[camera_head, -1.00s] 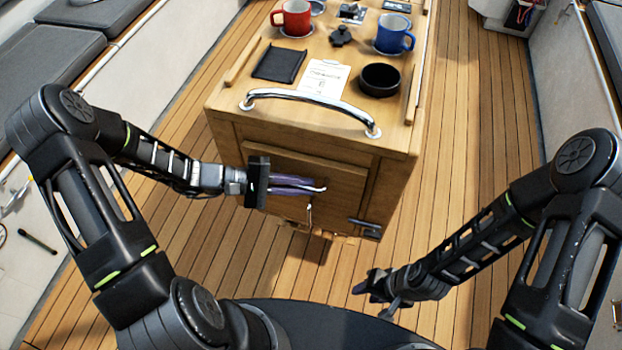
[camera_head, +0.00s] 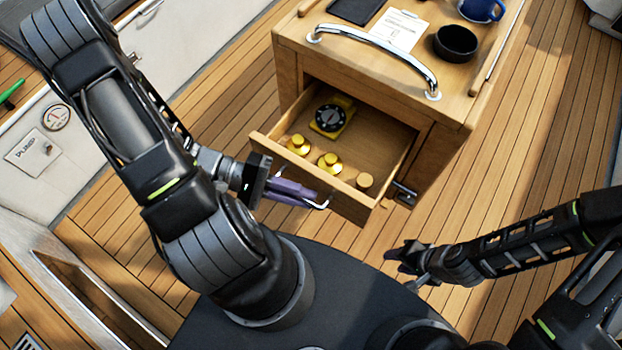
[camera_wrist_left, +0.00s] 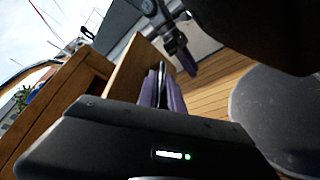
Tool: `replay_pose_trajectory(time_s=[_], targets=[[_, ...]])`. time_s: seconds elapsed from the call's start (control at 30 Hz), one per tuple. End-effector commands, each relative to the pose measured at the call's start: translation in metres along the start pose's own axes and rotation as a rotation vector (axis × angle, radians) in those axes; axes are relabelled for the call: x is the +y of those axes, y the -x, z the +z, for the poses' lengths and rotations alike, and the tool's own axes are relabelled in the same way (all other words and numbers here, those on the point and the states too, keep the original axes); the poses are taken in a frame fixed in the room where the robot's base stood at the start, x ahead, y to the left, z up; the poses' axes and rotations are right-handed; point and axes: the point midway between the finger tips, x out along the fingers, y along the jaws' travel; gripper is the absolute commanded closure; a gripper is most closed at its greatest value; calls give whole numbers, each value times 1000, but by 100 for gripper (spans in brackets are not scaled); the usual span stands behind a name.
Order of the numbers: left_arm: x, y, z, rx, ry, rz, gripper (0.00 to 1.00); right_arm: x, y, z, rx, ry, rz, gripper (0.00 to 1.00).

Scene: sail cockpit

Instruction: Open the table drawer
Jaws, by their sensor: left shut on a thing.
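The table drawer (camera_head: 378,143) is pulled well out of the front of the wooden table (camera_head: 440,150). Inside it lie two yellow knob-shaped things, a black round dial on a yellow base and a small wooden cylinder. My left gripper (camera_head: 318,200) is at the drawer's front, shut on the metal drawer handle (camera_head: 325,205). In the left wrist view, the purple fingers (camera_wrist_left: 168,92) are together at the wooden drawer front. My right gripper (camera_head: 405,255) hangs over the floor right of the drawer, apart from it; its jaws are too small to judge.
A chrome rail (camera_head: 385,50) runs along the table's front edge. A black bowl (camera_head: 456,42), a blue mug (camera_head: 482,9), a white paper (camera_head: 398,30) and a black tray (camera_head: 355,9) are on top. A dark latch (camera_head: 404,192) sits right of the drawer. Plank floor is clear around the table.

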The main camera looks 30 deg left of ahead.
Motion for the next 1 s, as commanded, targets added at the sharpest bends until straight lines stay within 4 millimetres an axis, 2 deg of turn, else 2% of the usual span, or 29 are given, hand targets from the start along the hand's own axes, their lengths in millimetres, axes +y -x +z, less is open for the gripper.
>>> replay_pose_trajectory(time_s=[0.37, 0.4, 0.5, 0.83, 1.0], targets=[[-1, 2, 2, 1, -1, 1, 100, 0, 0, 0, 0, 0, 0, 64], [-1, 2, 2, 1, 0, 1, 88, 0, 0, 0, 0, 0, 0, 64], [-1, 2, 2, 1, 0, 1, 80, 0, 0, 0, 0, 0, 0, 64], [-2, 4, 2, 1, -1, 0, 80, 0, -1, 0, 0, 0, 0, 64], [-3, 21, 1, 4, -3, -1, 80, 1, -3, 0, 1, 1, -1, 64]])
